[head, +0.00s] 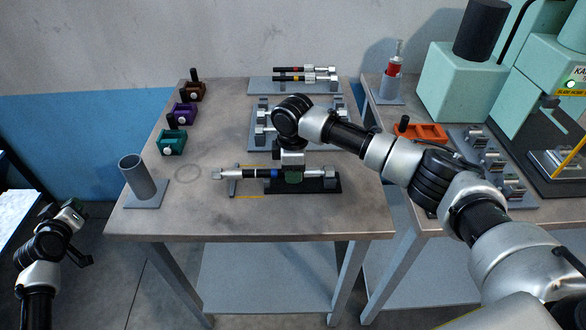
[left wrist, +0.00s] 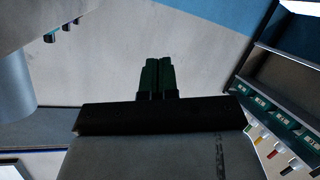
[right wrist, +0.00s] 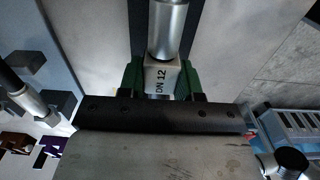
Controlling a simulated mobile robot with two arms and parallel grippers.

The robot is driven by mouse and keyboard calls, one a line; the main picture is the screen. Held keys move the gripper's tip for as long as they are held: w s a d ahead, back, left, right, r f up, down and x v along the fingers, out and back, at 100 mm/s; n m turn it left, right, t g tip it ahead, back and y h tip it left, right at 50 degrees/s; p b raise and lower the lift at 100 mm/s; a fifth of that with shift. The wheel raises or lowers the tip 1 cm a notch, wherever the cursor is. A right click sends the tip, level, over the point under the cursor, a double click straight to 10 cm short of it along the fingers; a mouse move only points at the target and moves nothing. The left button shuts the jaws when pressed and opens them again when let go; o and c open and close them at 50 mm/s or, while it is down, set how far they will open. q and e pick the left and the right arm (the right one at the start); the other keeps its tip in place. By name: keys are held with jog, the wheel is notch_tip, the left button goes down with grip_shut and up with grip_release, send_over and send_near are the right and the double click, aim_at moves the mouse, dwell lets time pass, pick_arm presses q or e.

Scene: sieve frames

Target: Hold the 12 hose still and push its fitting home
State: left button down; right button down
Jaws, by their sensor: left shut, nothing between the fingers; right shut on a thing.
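The hose (head: 256,173) lies level across the front of the table, black with a blue band and silver ends. Its left part passes over a small grey rest (head: 233,184), its right part over a black base (head: 320,187). My right gripper (head: 293,177) is shut on it just right of the blue band. In the right wrist view, a silver piece marked DN 12 (right wrist: 161,78) sits between the green fingers. How far the fitting is seated cannot be told. My left gripper (head: 74,211) is shut and empty, left of the table; its fingers meet in the left wrist view (left wrist: 157,78).
A grey cup (head: 139,180) stands on the table's left corner. Teal (head: 172,144), purple and brown blocks line the left edge. Two more hoses (head: 305,78) lie on a rack behind.

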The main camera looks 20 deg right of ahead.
pick_arm(q)
jog(key=w+d+r+m+h, duration=0.3)
jog(key=w+d+r+h, duration=0.1)
jog(key=d+r, duration=0.7)
jog(key=d+r+m+g+h, duration=0.2)
jog(key=d+g, duration=0.1)
jog(key=d, duration=0.5)
jog(key=d+r+m+g+h, duration=0.1)
jog(key=d+r+m+g, duration=0.1)
jog(key=d, duration=0.6)
jog(key=shift+s+d+f+g+y, duration=0.8)
jog(key=shift+f+y, duration=0.35)
jog(key=shift+f, duration=0.35)
jog(key=shift+s+d+f+g+y, duration=0.6)
jog(key=shift+d+f+g+y, duration=0.45)
jog(key=shift+f, duration=0.45)
jog(key=shift+s+d+f+g+y, duration=0.75)
jog(key=shift+f+y, duration=0.45)
jog(key=shift+f, duration=0.3)
jog(key=shift+f, duration=2.1)
